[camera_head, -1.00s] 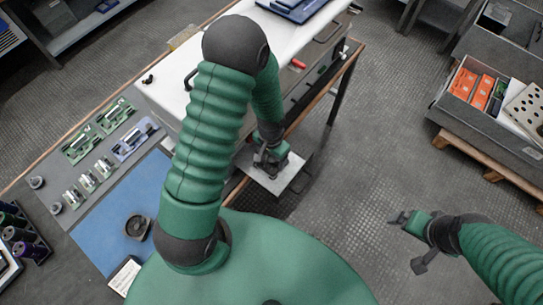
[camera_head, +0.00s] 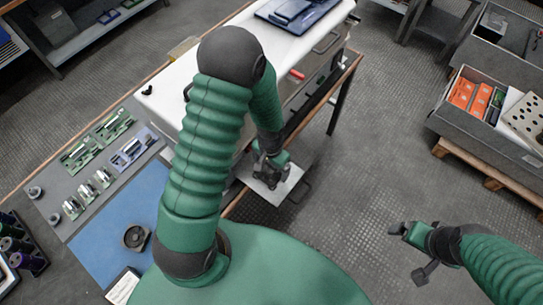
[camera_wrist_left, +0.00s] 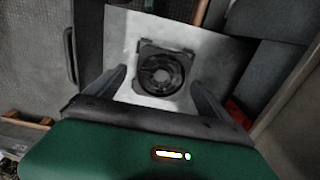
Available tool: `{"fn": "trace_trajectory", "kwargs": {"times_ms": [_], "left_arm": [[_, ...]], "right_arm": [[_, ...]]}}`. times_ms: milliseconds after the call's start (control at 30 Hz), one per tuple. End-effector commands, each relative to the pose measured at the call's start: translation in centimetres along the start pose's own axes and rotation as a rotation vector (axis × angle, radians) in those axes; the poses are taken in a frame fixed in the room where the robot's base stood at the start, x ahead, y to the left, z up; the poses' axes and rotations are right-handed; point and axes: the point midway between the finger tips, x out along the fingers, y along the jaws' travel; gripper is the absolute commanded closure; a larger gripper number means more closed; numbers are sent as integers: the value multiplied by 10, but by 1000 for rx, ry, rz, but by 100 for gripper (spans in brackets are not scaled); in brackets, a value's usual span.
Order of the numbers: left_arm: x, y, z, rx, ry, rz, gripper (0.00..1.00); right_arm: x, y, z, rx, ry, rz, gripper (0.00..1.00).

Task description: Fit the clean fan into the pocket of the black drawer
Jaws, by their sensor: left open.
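A dark square fan (camera_wrist_left: 160,73) with a round rotor shows in the left wrist view. It sits on the pale metal floor of the pulled-out drawer (camera_wrist_left: 210,48); I cannot tell whether it is fully seated in a pocket. My left gripper (camera_wrist_left: 158,90) is open, with one finger on each side of the fan and apart from it in the picture. In the head view my left gripper (camera_head: 268,174) is over the drawer (camera_head: 290,187) and hides the fan. A second dark fan (camera_head: 136,237) lies on the blue mat. My right gripper (camera_head: 410,253) is open and empty over the floor.
The white-topped bench unit (camera_head: 265,45) stands beside the drawer. Green and silver parts (camera_head: 108,124) lie on the grey panel at left, beside the blue mat (camera_head: 100,250). A grey crate (camera_head: 480,128) stands at right. The floor between drawer and crate is clear.

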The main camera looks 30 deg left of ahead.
Motion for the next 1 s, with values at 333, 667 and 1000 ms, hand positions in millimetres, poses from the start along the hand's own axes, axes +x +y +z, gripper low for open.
{"fn": "trace_trajectory", "kwargs": {"times_ms": [333,667,1000], "left_arm": [[-101,-1,-2,-3,9,-5,3],[-154,3,0,-2,8,-5,3],[-181,49,40,-78,230,-14,3]], "right_arm": [[-10,0,-2,0,0,0,6],[-13,0,-3,0,0,0,6],[-13,0,-3,0,0,0,6]]}}
